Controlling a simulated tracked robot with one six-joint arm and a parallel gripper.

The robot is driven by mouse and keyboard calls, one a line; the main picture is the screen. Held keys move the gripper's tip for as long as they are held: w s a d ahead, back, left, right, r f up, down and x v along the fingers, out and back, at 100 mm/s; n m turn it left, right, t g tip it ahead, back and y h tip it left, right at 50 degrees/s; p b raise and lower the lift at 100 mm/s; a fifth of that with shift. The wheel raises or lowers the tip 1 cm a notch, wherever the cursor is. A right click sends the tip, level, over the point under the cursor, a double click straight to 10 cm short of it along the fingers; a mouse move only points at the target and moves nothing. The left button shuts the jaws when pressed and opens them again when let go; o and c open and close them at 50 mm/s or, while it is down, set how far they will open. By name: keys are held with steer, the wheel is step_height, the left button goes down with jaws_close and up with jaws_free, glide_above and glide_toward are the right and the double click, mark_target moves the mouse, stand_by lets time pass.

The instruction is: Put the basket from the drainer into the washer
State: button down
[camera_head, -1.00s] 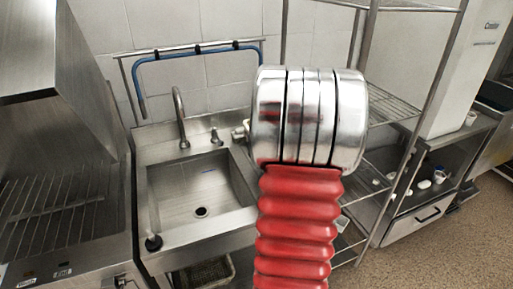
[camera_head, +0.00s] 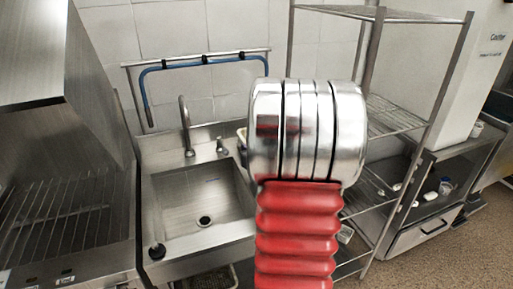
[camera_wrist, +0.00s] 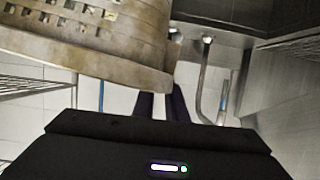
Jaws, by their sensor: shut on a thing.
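In the wrist view a beige perforated basket (camera_wrist: 110,45) fills the upper left, its rim crossing above my gripper. My gripper (camera_wrist: 163,103) has its two dark fingers close together at the rim and is shut on the basket. The fingertips are hidden behind the rim. In the head view my arm hides the gripper and almost all of the basket. A steel machine, apparently the washer (camera_head: 100,95), stands at the left with a raised hood over a wire rack (camera_head: 65,225). I cannot tell which fixture is the drainer.
A sink (camera_head: 200,195) with a tall tap (camera_head: 186,125) lies between the machine and my arm. A blue hose (camera_head: 200,62) hangs on the wall rail. Wire shelving (camera_head: 395,112) stands at the right. Another basket (camera_head: 207,278) sits under the sink. Floor shows at the right.

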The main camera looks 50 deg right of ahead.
steer(key=w+a+f+y, duration=0.1)
steer(key=w+a, duration=0.7)
steer(key=a, duration=0.3)
steer(key=w+a+f+n+y, duration=0.1)
steer(key=w+a+n+y, duration=0.1)
steer(key=a, duration=1)
steer(key=w+a+f+n+t+y, duration=0.1)
steer(key=w+a+f+n+y, duration=0.1)
steer(key=a, duration=0.9)
steer(key=w+a+f+n+y, duration=0.1)
steer(key=w+a, duration=0.2)
steer(key=a, duration=0.9)
steer(key=shift+w+a+f+n+t+y, duration=0.15)
steer(key=shift+a+f+n+t+y, duration=0.15)
steer(key=shift+n+y, duration=0.1)
steer(key=shift+a, duration=0.1)
